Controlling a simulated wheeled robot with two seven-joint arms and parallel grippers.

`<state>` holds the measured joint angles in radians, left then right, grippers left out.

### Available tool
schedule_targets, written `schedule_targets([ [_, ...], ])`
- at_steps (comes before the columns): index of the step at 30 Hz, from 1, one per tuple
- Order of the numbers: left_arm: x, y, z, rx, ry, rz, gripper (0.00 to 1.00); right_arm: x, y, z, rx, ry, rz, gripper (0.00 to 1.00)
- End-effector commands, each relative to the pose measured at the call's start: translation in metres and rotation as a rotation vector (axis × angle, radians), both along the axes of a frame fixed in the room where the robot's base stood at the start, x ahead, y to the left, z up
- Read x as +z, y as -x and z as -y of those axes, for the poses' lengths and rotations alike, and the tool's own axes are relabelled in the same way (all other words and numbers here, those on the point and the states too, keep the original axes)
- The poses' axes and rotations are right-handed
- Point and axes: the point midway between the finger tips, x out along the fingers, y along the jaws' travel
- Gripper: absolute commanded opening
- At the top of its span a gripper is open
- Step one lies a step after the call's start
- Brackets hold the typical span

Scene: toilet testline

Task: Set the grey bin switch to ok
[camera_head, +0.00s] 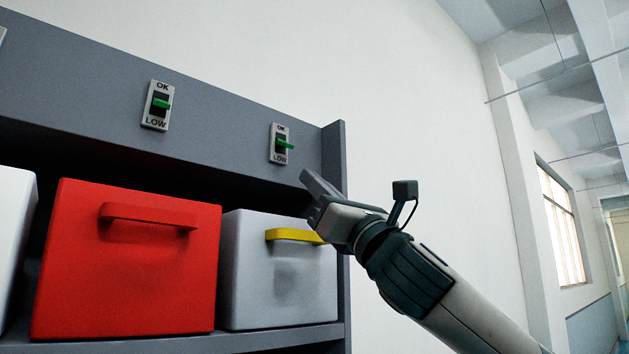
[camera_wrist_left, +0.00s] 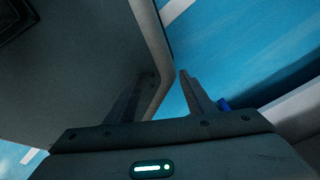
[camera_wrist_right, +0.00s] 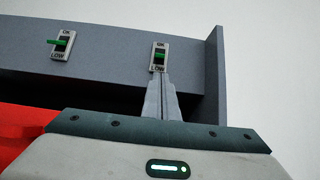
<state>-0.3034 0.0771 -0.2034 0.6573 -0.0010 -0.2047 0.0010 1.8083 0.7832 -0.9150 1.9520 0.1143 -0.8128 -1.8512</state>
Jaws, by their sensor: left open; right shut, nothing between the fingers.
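The grey bin (camera_head: 280,270) with a yellow handle (camera_head: 294,235) stands at the right end of the shelf. Its switch (camera_head: 281,144) is on the panel above, a light plate marked OK at top and LOW at bottom, with a green lever. I cannot tell for sure which way the lever is set. My right gripper (camera_head: 306,176) is shut and empty, just below and right of this switch. In the right wrist view its fingertips (camera_wrist_right: 161,74) overlap the bottom of the switch plate (camera_wrist_right: 160,55); contact is unclear. My left gripper (camera_wrist_left: 167,74) is open, seen only in its wrist view.
A red bin (camera_head: 130,270) stands left of the grey one, with its own switch (camera_head: 158,105) above. A white bin (camera_head: 14,230) is at the far left. The shelf's end panel (camera_head: 336,160) stands right of the grey bin's switch. A dark surface (camera_wrist_left: 90,60) lies close to my left gripper.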

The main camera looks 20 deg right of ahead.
Motion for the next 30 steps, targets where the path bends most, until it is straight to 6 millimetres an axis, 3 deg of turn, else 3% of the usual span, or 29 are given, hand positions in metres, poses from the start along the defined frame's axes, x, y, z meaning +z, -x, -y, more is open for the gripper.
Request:
schedule_targets([
  [8,0.018,0.029,-0.009,0.003,-0.017,-0.065,0.49,0.029,-0.026,-0.011,0.001,0.000,-0.001,0.00],
  [18,0.039,0.018,-0.008,0.004,-0.013,-0.043,0.49,0.055,-0.056,-0.021,0.001,0.000,-0.001,0.00],
  [30,0.040,0.019,-0.009,0.004,-0.015,-0.045,0.49,0.057,-0.060,-0.022,0.000,0.000,0.000,0.00],
])
